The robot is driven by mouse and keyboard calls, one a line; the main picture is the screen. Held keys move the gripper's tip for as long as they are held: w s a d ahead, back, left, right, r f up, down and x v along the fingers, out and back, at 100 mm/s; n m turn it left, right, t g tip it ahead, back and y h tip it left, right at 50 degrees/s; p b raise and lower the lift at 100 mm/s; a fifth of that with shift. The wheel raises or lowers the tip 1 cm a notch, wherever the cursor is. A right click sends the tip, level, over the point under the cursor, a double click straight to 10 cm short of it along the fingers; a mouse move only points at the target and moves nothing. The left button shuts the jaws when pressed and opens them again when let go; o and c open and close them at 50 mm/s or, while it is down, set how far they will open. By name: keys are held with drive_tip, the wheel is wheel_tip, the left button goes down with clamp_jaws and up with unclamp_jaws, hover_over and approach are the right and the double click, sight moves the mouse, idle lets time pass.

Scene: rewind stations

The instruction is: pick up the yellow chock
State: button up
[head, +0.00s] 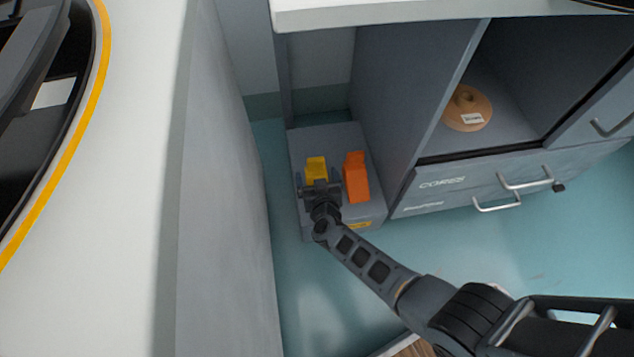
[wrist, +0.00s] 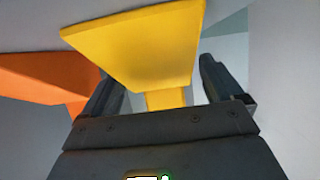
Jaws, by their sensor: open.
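The yellow chock (head: 316,166) stands on a low grey box (head: 340,141) in the gap beside the cabinet. My gripper (head: 319,184) is at its near side and hides its lower part. In the wrist view the yellow chock (wrist: 140,45) has a broad face and a narrower part below it. My open gripper (wrist: 160,68) has one finger on each side of that narrower part, with gaps showing. I see no finger closed on it. An orange chock (head: 356,178) stands just right of the yellow one; it also shows at the left in the wrist view (wrist: 45,78).
A grey wall panel (head: 220,200) rises close on the left. The cabinet with drawers (head: 440,185) and handles (head: 525,180) bounds the right. An orange-tan disc (head: 467,110) lies on its open shelf. A white countertop (head: 400,12) overhangs above. Teal floor (head: 440,250) is clear in front.

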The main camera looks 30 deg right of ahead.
drive_tip(key=shift+c, duration=0.2)
drive_tip(key=c, duration=1.2)
drive_tip(key=shift+r, duration=0.15)
drive_tip(key=shift+c, duration=0.2)
